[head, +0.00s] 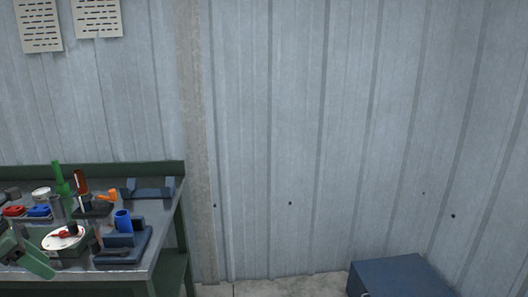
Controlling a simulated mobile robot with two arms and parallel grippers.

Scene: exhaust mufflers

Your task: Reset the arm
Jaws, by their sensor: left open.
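My left gripper (30,258) shows at the lower left edge, pale green and cut off by the frame. It is open, in front of the workbench (160,262), and I see nothing held in it. Its arm is mostly outside the picture. My right gripper is not in view.
The bench holds a round white-topped item (62,239), a blue cup (123,221) on a dark blue fixture (122,250), a screwdriver (81,181) and a dark blue cradle (149,189). A blue box (400,276) stands at the lower right. Corrugated wall (300,120) lies behind. Floor between is clear.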

